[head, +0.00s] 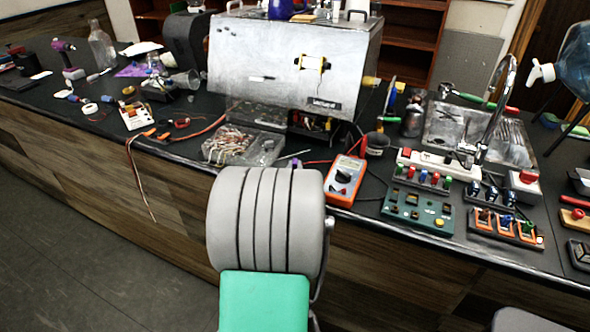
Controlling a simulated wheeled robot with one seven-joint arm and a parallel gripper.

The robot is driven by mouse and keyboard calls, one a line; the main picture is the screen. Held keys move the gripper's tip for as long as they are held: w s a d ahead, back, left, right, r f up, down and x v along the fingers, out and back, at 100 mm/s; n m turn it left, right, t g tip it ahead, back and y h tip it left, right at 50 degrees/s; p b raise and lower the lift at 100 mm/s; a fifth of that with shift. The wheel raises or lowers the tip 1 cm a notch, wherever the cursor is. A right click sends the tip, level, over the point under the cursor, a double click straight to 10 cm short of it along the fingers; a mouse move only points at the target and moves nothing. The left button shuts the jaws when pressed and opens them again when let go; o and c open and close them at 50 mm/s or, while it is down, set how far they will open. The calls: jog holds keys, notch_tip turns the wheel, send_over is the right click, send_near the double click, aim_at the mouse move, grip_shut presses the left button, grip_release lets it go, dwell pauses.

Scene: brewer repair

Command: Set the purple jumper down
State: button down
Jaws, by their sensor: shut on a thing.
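My grey arm link with a green panel fills the lower middle of the head view and hides my gripper, so its fingers do not show. A small purple piece (296,163) peeks out just above the top edge of my arm, at the bench's front edge. It may be the purple jumper. Most of it is hidden, and I cannot tell whether it is held or rests on the bench.
The dark bench (190,146) is crowded. A clear box of wires (230,146) and an orange multimeter (345,180) flank my arm. Behind stands a steel brewer (270,65). A green button board (418,208) and switch blocks (505,225) lie right.

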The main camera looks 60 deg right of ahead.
jog(key=shift+f, duration=0.25)
jog(key=c, duration=1.5)
grip_release()
jog(key=shift+r, duration=0.1)
jog(key=shift+o, duration=0.2)
